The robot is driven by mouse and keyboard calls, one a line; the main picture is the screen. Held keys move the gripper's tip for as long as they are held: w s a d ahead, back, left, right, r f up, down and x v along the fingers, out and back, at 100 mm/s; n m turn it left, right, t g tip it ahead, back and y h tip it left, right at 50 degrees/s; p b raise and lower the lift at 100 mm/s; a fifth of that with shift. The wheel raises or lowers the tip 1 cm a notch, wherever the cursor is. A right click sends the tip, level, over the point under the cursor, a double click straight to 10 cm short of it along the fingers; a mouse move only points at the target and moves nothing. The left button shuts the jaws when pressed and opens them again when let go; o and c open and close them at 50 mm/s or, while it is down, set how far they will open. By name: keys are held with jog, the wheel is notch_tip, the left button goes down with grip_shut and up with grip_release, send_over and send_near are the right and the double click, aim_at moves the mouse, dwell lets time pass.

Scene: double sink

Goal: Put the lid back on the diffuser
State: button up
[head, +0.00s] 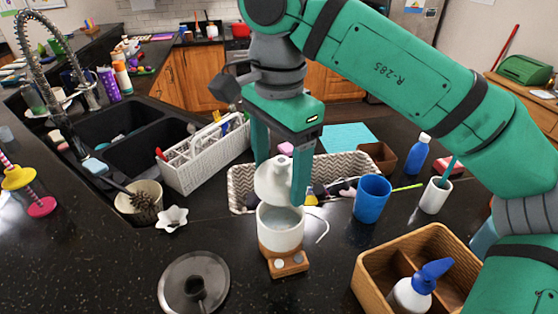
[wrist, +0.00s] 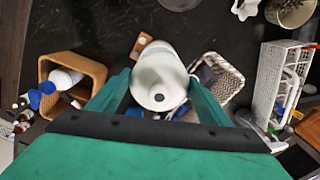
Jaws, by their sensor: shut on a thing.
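The diffuser (head: 281,232) stands on the dark counter, a white open-topped cup on a wooden base (head: 285,262) with round knobs and a thin white cord at its right. The white lid (head: 273,182), a tapered cone, is held between the fingers of my gripper (head: 280,184), just above the diffuser's opening. The lid looks slightly tilted and its lower edge is close to the cup's rim; I cannot tell if they touch. In the wrist view the lid (wrist: 160,76) fills the space between the fingers and hides most of the diffuser.
A wicker basket (head: 238,190) lies behind the diffuser. A blue cup (head: 372,198) and white cup (head: 435,195) stand to the right. A wooden box (head: 372,275) is front right, a dark glass pot lid (head: 194,283) front left. A white utensil caddy (head: 190,172) stands by the sink.

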jog(key=shift+f, duration=2.95)
jog(key=shift+s, duration=0.15)
jog(key=shift+f, duration=0.2)
jog(key=o, duration=1.3)
jog(key=shift+r, duration=0.1)
jog(key=shift+r, duration=3.4)
